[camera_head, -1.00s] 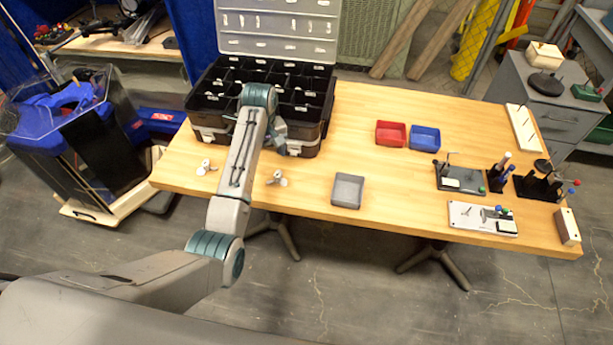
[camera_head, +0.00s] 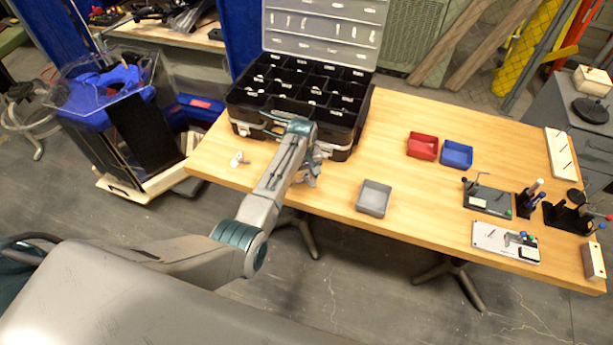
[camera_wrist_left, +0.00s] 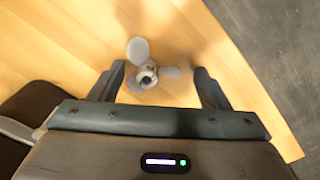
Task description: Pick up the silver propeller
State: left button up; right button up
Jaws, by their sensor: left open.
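A silver three-bladed propeller (camera_wrist_left: 142,76) lies on the wooden table, between the fingers of my left gripper (camera_wrist_left: 160,72) in the left wrist view. The fingers are open, one on each side of it, and do not appear closed on it. In the head view my left gripper (camera_head: 311,178) is low over the table in front of the black organizer case, and it mostly hides this propeller. Another pale silver propeller (camera_head: 238,159) lies on the table to the left. My right gripper is not in view.
The black compartment case (camera_head: 340,138) stands open behind my left gripper. A grey bin (camera_head: 374,198), a red bin (camera_head: 422,146) and a blue bin (camera_head: 457,154) are to the right. Tool stands fill the right end. The table's front edge (camera_head: 330,213) is close to the gripper.

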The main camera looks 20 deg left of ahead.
aim_at(303, 180)
pick_arm(q)
jog(key=c, duration=1)
jog(key=shift+c, duration=0.2)
notch_tip(303, 180, up, 10)
jog(key=b, duration=0.2)
